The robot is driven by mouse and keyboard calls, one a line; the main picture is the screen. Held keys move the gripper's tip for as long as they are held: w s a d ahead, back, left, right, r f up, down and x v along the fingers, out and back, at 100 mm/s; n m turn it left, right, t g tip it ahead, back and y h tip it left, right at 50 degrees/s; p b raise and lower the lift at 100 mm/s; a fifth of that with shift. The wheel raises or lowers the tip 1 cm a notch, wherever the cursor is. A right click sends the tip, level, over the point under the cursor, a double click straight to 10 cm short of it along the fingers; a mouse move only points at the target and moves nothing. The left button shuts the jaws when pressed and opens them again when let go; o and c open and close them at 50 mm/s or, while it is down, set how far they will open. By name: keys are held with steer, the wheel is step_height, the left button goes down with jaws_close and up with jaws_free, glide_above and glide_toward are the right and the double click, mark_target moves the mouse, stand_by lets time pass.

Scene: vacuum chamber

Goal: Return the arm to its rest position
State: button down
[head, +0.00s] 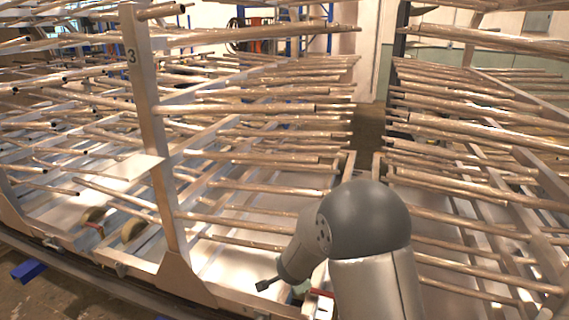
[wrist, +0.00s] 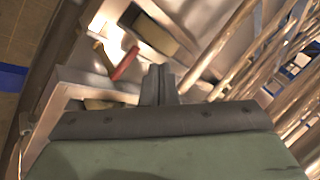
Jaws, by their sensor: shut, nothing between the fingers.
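My arm rises at the lower right of the head view and bends over at a dark round joint. My gripper (head: 268,285) is low in the head view, in front of the base of the metal rack. In the wrist view my gripper (wrist: 159,72) points away from the camera. Its two fingers are together with nothing between them. A red-handled part (wrist: 125,63) lies beyond and to the left of the fingertips, apart from them as far as I can see.
A rack with a post (head: 152,140) marked 3 and many horizontal metal tubes (head: 250,108) fills the left and middle. A second bank of tubes (head: 470,130) stands at the right. A narrow gap (head: 368,135) runs between them. A blue block (head: 27,270) lies on the floor.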

steer(key=s+r+n+g+y, duration=0.1)
steer(key=s+r+n+y, duration=0.25)
steer(key=s+r, duration=0.45)
steer(key=s+d+r+n+g+h, duration=0.1)
steer(key=s+d+r+n+g, duration=0.2)
steer(key=s, duration=0.6)
steer(key=s+d+r+n+g+h, duration=0.1)
steer(key=s+d+n, duration=0.2)
steer(key=s+d, duration=0.35)
steer(key=s+d+r+n+g+h, duration=0.1)
steer(key=s+d+r+n+g, duration=0.15)
steer(key=s, duration=0.75)
step_height(320, 180, down, 55)
steer(key=b, duration=5)
steer(key=shift+m+b, duration=0.3)
steer(key=shift+b, duration=0.1)
steer(key=shift+r+g, duration=0.1)
steer(key=shift+g, duration=0.15)
